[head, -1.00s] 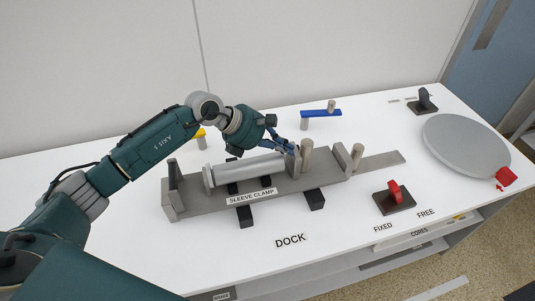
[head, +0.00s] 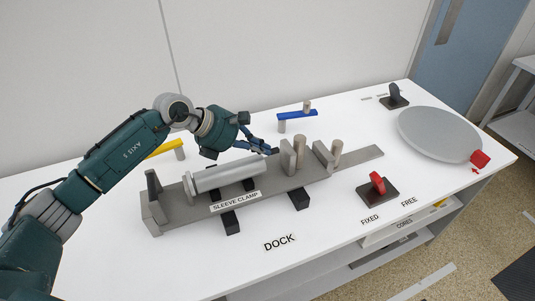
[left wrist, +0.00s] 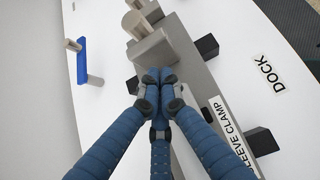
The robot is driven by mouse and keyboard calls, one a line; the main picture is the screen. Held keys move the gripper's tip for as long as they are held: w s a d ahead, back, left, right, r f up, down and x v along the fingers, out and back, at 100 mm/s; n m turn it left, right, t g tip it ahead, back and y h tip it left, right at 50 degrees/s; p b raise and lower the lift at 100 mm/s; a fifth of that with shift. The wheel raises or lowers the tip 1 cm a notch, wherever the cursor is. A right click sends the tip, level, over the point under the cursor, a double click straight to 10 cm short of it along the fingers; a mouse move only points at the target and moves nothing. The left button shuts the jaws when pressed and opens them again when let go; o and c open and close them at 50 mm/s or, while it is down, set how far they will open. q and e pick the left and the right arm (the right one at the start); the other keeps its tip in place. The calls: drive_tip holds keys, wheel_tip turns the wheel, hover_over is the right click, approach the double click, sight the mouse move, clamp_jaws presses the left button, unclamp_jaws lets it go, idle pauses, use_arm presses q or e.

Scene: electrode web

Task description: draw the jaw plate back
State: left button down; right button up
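The sleeve clamp (head: 350,160) is a long grey rail on the table. Its jaw plate (head: 287,157) is an upright grey block with a round post (head: 299,152) on its right. A grey cylinder (head: 225,175) lies to the left, with a gap between its right end and the jaw plate. My left gripper (head: 273,151) is in that gap, fingers together, with nothing seen between them. In the left wrist view its fingertips (left wrist: 155,76) are at the jaw plate (left wrist: 152,48); whether they touch is unclear. My right gripper is not in view.
A second grey plate (head: 323,157) with a post stands to the right of the jaw plate. A blue bar on posts (head: 297,114) is behind the clamp. A red knob (head: 377,184) and a grey disc (head: 438,133) are to the right. The front by DOCK is clear.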

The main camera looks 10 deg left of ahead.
use_arm(q)
drive_tip(key=b+v, duration=0.1)
drive_tip(key=v, duration=0.4)
drive_tip(key=shift+a+r, duration=0.25)
drive_tip(key=shift+a, duration=0.1)
drive_tip(key=shift+a+r+b, duration=0.15)
drive_tip(key=shift+r+b, duration=0.15)
drive_tip(key=shift+r, duration=0.05)
drive_tip(key=shift+s+a+r, duration=0.3)
drive_tip(key=shift+s+r, duration=0.15)
drive_tip(key=shift+r, duration=0.25)
drive_tip(key=d+p, duration=0.1)
drive_tip(key=p, duration=0.2)
drive_tip(key=d+f+p, duration=0.1)
drive_tip(key=p, duration=0.1)
drive_tip(key=shift+w+p, duration=0.35)
drive_tip(key=shift+p, duration=0.05)
drive_tip(key=p, duration=0.3)
approach(285, 159)
drive_tip(key=x, duration=0.4)
drive_tip(key=shift+w+d+f, duration=0.1)
drive_tip(key=shift+d+f, duration=0.05)
drive_tip(key=shift+d, duration=0.2)
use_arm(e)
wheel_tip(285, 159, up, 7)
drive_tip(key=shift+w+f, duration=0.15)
